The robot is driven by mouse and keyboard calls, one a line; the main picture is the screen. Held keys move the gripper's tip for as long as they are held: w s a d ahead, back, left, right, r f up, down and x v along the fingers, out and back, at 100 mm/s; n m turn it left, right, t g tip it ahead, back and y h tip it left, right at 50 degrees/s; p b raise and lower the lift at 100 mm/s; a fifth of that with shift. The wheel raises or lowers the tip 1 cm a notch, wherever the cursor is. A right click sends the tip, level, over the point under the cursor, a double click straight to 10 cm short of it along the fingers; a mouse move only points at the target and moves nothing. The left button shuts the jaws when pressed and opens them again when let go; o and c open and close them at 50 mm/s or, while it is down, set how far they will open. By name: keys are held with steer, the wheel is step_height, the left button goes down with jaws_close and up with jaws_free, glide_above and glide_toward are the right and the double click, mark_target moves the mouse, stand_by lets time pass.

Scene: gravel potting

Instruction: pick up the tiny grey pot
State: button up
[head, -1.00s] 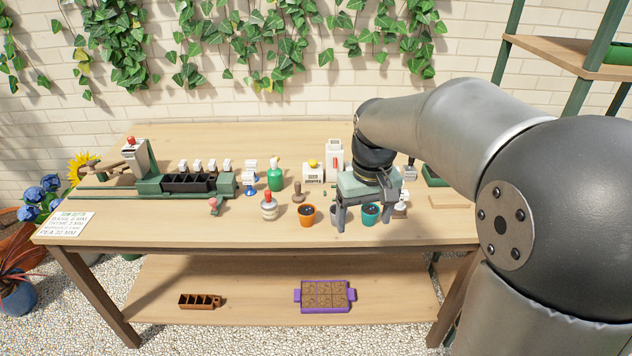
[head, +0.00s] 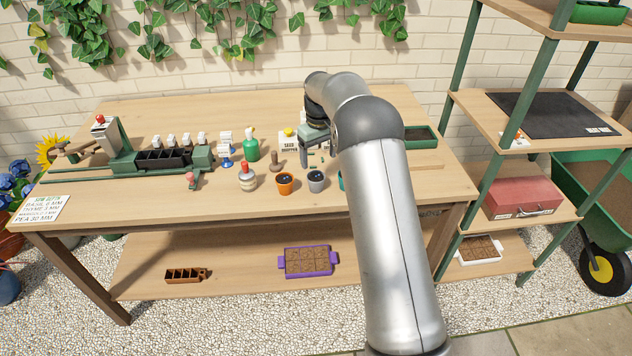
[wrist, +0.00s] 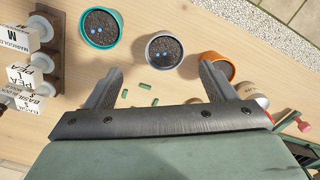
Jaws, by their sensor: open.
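The small grey pot (head: 316,187), filled with dark soil, stands upright on the bench between an orange pot (head: 285,189) and a teal pot (head: 341,183) that my arm partly hides. In the wrist view the grey pot (wrist: 164,67) shows two blue dots on its soil and lies ahead of the gap between my fingers, apart from them. My gripper (wrist: 161,72) is open and empty. In the head view my gripper (head: 318,150) is above the bench, behind the pots towards the wall.
Small green pieces (wrist: 148,86) lie on the bench near my fingers. A white-bodied, red-topped bottle (head: 247,180) stands left of the orange pot. A rack of labelled blocks (wrist: 42,55) is at the wrist view's left. The bench front (head: 250,212) is clear.

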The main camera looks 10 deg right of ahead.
mark_target(316, 176)
step_height(316, 176, down, 4)
steer(key=shift+f+p, duration=0.2)
steer(key=shift+p, duration=0.1)
steer(key=f, duration=0.2)
steer(key=a+f+p, duration=0.1)
steer(key=f, duration=0.1)
steer(key=shift+w+p, duration=0.1)
steer(key=shift+p, duration=0.2)
steer(key=shift+f, duration=0.65)
steer(key=c, duration=1.1)
